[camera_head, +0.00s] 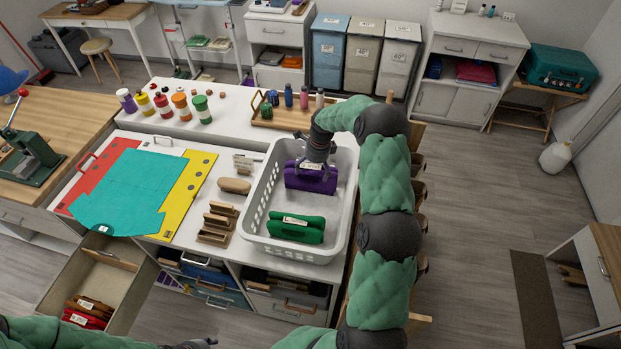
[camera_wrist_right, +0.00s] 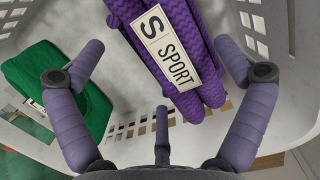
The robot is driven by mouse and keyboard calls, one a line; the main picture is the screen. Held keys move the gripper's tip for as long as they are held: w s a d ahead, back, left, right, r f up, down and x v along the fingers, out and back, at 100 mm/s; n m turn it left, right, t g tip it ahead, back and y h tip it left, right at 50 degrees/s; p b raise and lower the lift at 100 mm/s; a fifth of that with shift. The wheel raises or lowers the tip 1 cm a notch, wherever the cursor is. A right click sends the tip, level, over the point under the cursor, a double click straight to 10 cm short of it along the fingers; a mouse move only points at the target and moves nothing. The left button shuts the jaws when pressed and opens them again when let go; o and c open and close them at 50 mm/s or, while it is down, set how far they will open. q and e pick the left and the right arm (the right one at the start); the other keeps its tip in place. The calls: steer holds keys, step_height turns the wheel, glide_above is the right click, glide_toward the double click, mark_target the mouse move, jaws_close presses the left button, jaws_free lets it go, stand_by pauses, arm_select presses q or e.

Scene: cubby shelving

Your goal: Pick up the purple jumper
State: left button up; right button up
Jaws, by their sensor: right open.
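The folded purple jumper (camera_head: 311,180) stands in the back part of the white laundry basket (camera_head: 255,202). In the right wrist view the purple jumper (camera_wrist_right: 172,55) carries a white label reading "S SPORT". My right gripper (camera_head: 316,160) is over the basket, right above the jumper. In the wrist view its fingers (camera_wrist_right: 165,60) are spread on both sides of the jumper, open and holding nothing. My left arm shows at the bottom left, and part of the left gripper (camera_head: 195,343) shows at the bottom edge; its jaws cannot be made out.
A folded green garment (camera_head: 296,228) lies in the front of the basket. Wooden blocks (camera_head: 217,222) stand left of the basket. A tray with bottles (camera_head: 285,112) is behind it. A teal folding board (camera_head: 125,190) covers the table's left. An open drawer (camera_head: 100,283) holds red clothes.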

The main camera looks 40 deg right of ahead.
mark_target(309, 179)
steer(key=shift+w+a+f, duration=0.1)
steer(key=shift+w+f, duration=0.15)
steer(key=shift+f, duration=0.85)
steer(key=shift+w+a+f, duration=0.1)
steer(key=shift+w+f, duration=0.15)
steer(key=shift+f, duration=0.9)
steer(key=shift+w+a+f, duration=0.1)
steer(key=shift+w+f, duration=0.15)
steer(key=shift+f, duration=0.85)
steer(key=c, duration=1.3)
